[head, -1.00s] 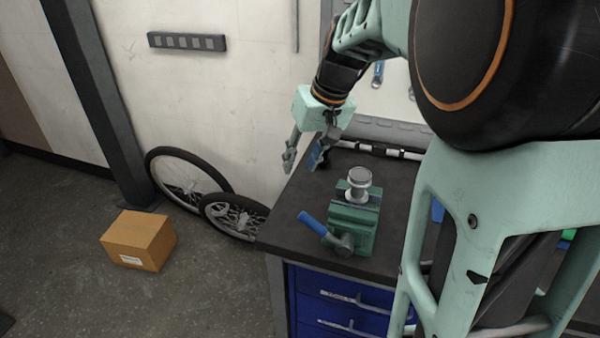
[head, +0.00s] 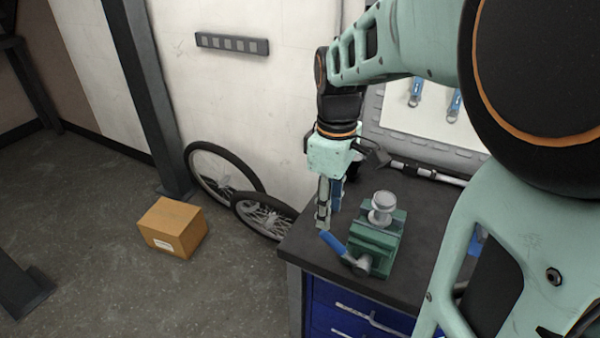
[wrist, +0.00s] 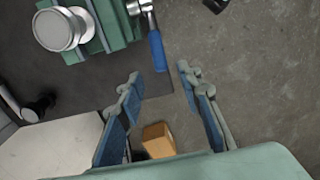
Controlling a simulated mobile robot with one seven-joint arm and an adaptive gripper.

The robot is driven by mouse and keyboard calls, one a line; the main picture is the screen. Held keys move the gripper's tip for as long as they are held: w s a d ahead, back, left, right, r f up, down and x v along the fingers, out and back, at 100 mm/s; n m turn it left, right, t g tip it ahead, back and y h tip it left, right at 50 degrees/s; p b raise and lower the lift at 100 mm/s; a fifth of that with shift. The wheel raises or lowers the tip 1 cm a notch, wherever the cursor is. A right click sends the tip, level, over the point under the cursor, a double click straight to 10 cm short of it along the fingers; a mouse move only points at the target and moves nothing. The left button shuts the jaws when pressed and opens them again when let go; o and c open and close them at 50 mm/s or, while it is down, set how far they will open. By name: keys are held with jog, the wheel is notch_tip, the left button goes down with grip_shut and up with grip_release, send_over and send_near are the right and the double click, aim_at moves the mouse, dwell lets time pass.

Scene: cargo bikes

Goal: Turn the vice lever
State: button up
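The green vice (head: 372,243) stands on the dark bench top, with a round silver metal piece (head: 383,203) on it. Its lever has a blue handle (head: 334,243) that slants up and left from the grey pivot at the vice's front. My gripper (head: 323,222) points down just behind the blue handle, left of the vice. In the wrist view my gripper (wrist: 160,75) is open, with nothing between its fingers. There the blue handle (wrist: 157,51) lies just beyond the fingertips, and the vice (wrist: 110,25) shows at upper left. Whether a finger touches the handle cannot be told.
The bench top (head: 312,250) has blue drawers (head: 350,310) below. A metal rod-like item (head: 428,174) lies along its back. Two wheels (head: 225,178) lean on the wall. A cardboard box (head: 173,228) sits on the floor at left.

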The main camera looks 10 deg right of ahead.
aim_at(328, 233)
notch_tip(328, 233, down, 9)
jog(key=shift+f, duration=0.15)
jog(key=shift+c, duration=0.3)
grip_shut()
